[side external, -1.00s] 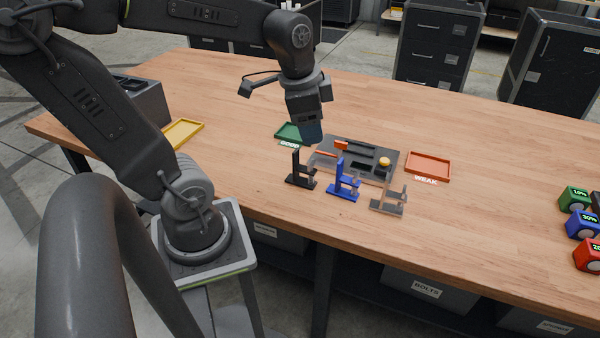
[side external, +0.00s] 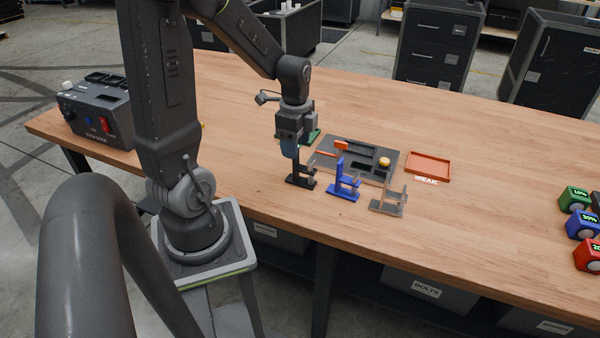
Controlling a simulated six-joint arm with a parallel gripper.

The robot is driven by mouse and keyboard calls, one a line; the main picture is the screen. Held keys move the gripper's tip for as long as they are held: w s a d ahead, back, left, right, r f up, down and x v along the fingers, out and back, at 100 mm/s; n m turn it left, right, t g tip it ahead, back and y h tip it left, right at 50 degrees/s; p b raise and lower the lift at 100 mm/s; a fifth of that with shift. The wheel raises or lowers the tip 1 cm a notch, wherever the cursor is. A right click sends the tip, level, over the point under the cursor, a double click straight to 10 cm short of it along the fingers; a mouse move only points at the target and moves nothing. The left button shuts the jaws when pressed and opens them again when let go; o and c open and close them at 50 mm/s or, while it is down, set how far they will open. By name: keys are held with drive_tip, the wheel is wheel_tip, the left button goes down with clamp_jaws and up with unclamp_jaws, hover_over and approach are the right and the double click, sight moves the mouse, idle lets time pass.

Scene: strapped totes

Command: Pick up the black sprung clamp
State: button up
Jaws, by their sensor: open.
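The black sprung clamp (side external: 300,181) stands upright on the wooden table, leftmost in a row of three clamps. My gripper (side external: 290,154) points down at the top of the black clamp and hides its upright part. The sides of its fingers overlap in this view, so the gap between them and any contact with the clamp cannot be made out. The clamp's base rests on the table.
A blue clamp (side external: 343,184) and a grey clamp (side external: 389,203) stand close to the right. Behind is a dark tray (side external: 372,148) with an orange-handled tool and a yellow ball. A red WEAK tray (side external: 428,166) lies right; a green tray (side external: 313,136) is partly hidden.

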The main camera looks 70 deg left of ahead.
hover_over(297, 179)
drive_tip(key=shift+a+f, duration=0.15)
drive_tip(key=shift+f, duration=2.75)
drive_tip(key=shift+c, duration=0.4)
drive_tip(key=shift+w, duration=0.1)
clamp_jaws()
